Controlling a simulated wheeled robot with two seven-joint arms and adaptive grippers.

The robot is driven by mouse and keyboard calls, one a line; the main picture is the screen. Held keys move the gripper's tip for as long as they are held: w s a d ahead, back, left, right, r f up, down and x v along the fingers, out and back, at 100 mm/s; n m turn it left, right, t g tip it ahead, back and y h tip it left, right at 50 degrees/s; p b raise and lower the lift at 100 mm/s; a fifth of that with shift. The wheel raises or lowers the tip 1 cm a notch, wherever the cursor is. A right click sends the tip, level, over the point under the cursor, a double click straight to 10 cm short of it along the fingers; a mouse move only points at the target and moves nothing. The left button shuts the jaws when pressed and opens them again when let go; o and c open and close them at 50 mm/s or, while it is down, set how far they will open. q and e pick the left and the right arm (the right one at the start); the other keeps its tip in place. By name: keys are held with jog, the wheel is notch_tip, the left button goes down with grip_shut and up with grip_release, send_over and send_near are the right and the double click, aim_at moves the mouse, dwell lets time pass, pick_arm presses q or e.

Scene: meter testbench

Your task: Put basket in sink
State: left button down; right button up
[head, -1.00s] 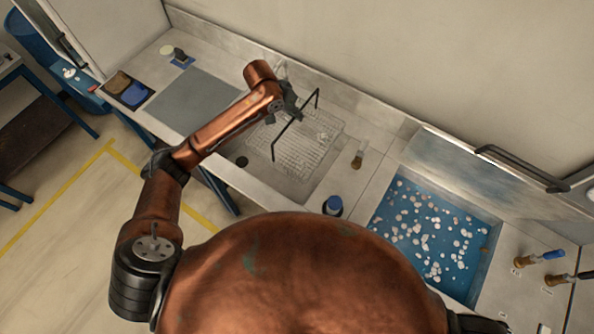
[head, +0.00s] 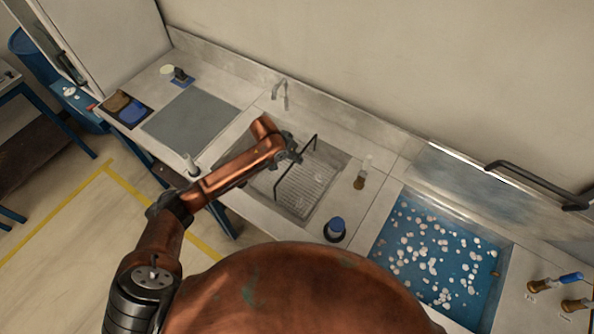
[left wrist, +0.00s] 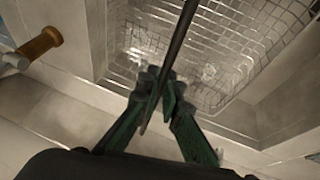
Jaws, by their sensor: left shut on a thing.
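The wire basket (head: 308,180) is at the sink (head: 302,216) in the head view, its mesh within the sink's outline. Its long black handle (head: 309,146) stands up above the mesh. In the left wrist view the mesh (left wrist: 225,45) fills the upper right, with pale sink walls around it. My left gripper (head: 292,152) is shut on the handle (left wrist: 180,38); its fingers (left wrist: 160,95) close around the bar in the wrist view. I cannot tell whether the basket touches the sink floor. My right gripper is not in view.
A tap (head: 281,92) stands behind the sink. A brown-based item (head: 360,180) and a blue-capped item (head: 336,228) stand right of it. A blue basin (head: 425,260) with several white pieces lies further right. A grey panel (head: 190,122) lies left.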

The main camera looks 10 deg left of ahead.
pick_arm(q)
notch_tip(320, 180, down, 8)
jog(key=shift+r, duration=0.1)
jog(key=c, duration=2.1)
grip_release()
jog(key=v, duration=1.2)
